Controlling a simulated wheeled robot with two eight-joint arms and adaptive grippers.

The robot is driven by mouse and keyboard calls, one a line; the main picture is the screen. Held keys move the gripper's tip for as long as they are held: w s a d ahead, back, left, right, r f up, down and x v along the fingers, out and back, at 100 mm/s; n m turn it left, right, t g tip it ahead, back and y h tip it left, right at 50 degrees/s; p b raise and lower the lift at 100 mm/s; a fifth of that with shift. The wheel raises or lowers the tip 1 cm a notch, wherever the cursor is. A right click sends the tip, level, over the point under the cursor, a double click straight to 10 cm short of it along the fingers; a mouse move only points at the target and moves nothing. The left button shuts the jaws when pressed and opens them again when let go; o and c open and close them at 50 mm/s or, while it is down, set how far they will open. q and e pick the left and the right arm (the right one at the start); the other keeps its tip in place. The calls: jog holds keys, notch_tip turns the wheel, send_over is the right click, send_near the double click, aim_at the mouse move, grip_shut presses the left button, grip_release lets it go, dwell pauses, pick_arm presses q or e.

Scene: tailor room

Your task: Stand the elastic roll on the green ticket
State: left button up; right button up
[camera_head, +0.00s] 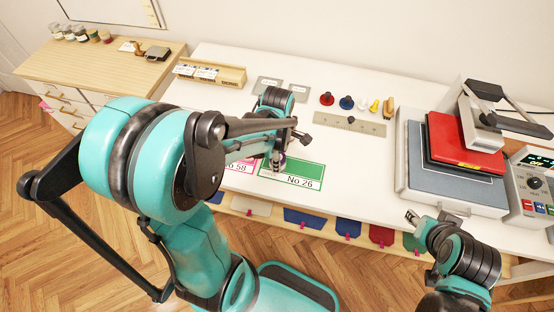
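The green ticket (308,168) marked "No 26" lies flat on the white table. A pink-edged ticket (238,168) marked "No 58" lies to its left, partly hidden by my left arm. My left gripper (277,164) points down at the left edge of the green ticket. Something small and dark shows at its fingertips, but I cannot tell whether it is the elastic roll or part of the fingers. No elastic roll is clearly visible elsewhere. My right gripper (412,217) is beyond the table's front edge at the lower right, clear of the tickets; its finger gap is too small to read.
Red (326,99), blue (346,103) and other small coloured pieces stand at the back, behind a metal ruler strip (344,123). A heat press (465,150) fills the right side. A wooden card holder (210,73) stands back left. The table right of the green ticket is clear.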

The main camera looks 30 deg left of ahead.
pick_arm(q)
jog(key=w+a+f, duration=0.2)
jog(key=w+a+f+b, duration=0.1)
jog(key=w+a+f, duration=0.1)
jog(key=w+a, duration=0.1)
jog(key=shift+w+a+f, duration=0.1)
jog(key=shift+w+f, duration=0.25)
jog(key=shift+a+f, duration=0.1)
jog(key=shift+f, duration=0.1)
notch_tip(320, 180, down, 4)
jog(key=shift+r+b, duration=0.25)
jog(key=shift+b, duration=0.55)
jog(key=shift+f, duration=0.1)
jog(key=shift+f, duration=0.2)
jog(key=o, duration=1.1)
